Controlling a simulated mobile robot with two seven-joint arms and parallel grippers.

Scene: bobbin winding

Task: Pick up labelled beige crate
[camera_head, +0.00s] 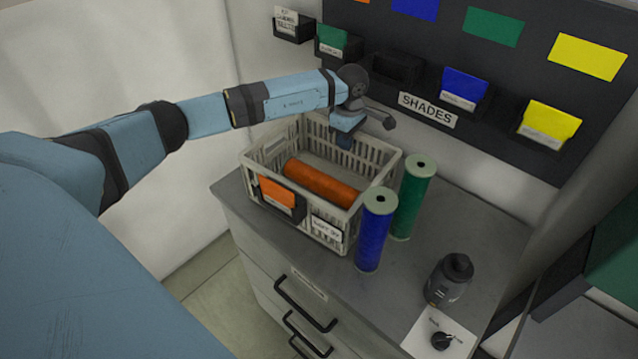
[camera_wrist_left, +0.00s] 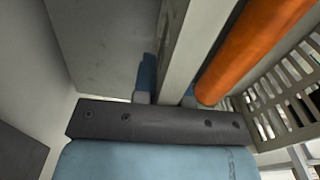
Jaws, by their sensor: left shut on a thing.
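The beige crate (camera_head: 300,224) is a slatted open box on top of the grey cabinet. A white label (camera_head: 327,229) and a dark holder with an orange card (camera_head: 278,194) are on its front side. An orange spool (camera_head: 322,184) lies inside the crate. My left gripper (camera_head: 345,138) is at the crate's far side. In the left wrist view its fingers (camera_wrist_left: 168,97) straddle the crate's wall (camera_wrist_left: 190,45) and are shut on it, with the orange spool (camera_wrist_left: 250,50) alongside. The crate appears to rest on the cabinet. My right gripper is not in view.
A blue spool (camera_head: 375,230) and a green spool (camera_head: 412,197) stand upright close to the crate's right side. The "SHADES" board (camera_head: 428,108) with coloured card bins is behind.

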